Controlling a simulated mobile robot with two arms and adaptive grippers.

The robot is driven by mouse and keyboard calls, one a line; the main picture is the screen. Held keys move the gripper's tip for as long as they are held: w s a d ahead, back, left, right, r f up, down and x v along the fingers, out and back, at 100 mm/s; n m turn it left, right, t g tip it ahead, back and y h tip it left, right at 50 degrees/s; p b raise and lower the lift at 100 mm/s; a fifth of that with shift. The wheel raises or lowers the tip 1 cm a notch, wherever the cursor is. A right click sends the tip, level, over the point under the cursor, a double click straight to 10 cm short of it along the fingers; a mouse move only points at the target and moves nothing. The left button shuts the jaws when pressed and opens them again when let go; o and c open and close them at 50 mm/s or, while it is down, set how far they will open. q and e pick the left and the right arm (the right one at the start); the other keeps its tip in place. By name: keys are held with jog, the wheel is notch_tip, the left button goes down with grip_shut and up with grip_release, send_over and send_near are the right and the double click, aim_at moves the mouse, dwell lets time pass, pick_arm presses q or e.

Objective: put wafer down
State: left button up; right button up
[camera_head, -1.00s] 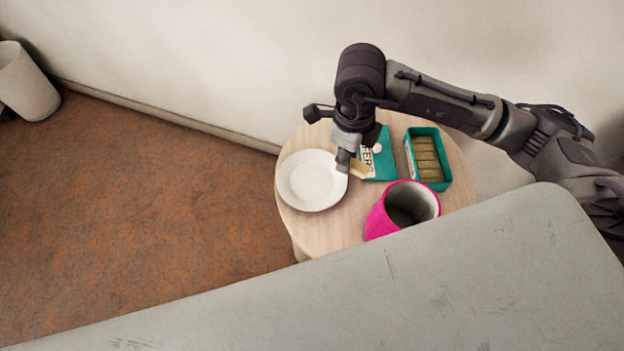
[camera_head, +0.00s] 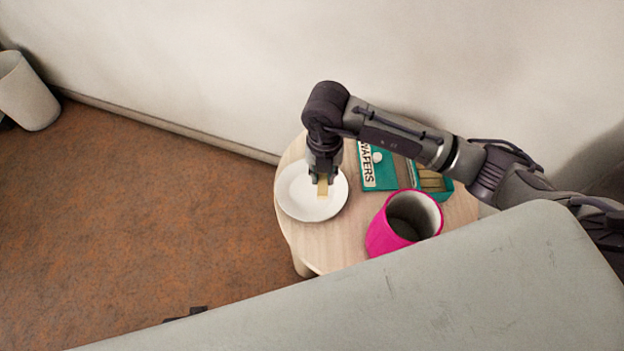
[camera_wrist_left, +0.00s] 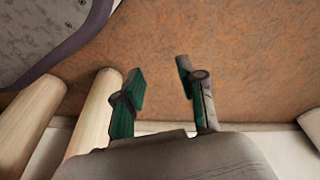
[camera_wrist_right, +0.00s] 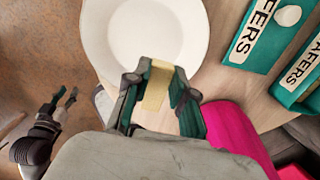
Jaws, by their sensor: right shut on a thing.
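My right gripper (camera_head: 322,178) is shut on a pale tan wafer (camera_head: 323,188) and points down over the white plate (camera_head: 295,202). In the right wrist view the wafer (camera_wrist_right: 158,85) sits between the fingers, its far end overlapping the plate (camera_wrist_right: 112,40). I cannot tell whether the wafer touches the plate. My left gripper (camera_wrist_left: 160,88) is open and empty in the left wrist view, with floor beyond it; it also shows at the left of the right wrist view (camera_wrist_right: 68,97).
A pink mug (camera_head: 378,236) stands at the round table's front right. A teal lid marked WAFERS (camera_head: 380,172) lies right of the plate, and the wafer box (camera_head: 434,181) is partly behind my right arm. A grey surface (camera_head: 400,290) fills the foreground.

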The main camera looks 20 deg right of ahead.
jog(key=w+f, duration=0.1)
jog(key=w+a+f, duration=0.1)
jog(key=w, duration=0.1)
jog(key=shift+w+a, duration=0.1)
jog(key=shift+a, duration=0.1)
notch_tip(320, 180, down, 3)
jog(key=shift+f+b, duration=0.15)
jog(key=shift+b, duration=0.4)
pick_arm(q)
jog(key=r, duration=0.1)
jog(key=w+r, duration=0.1)
jog(key=r, duration=0.2)
jog(key=shift+w+r, duration=0.3)
pick_arm(e)
jog(key=shift+f, duration=0.4)
jog(key=shift+f, duration=0.1)
jog(key=o, duration=0.7)
pick_arm(q)
jog(key=shift+w+d+r, duration=0.1)
jog(key=shift+r, duration=0.15)
jog(key=shift+r, duration=0.1)
notch_tip(320, 180, down, 7)
jog(key=s+p, duration=0.2)
jog(key=shift+s+a, duration=0.2)
jog(key=shift+s, duration=0.1)
pick_arm(e)
notch_tip(320, 180, up, 12)
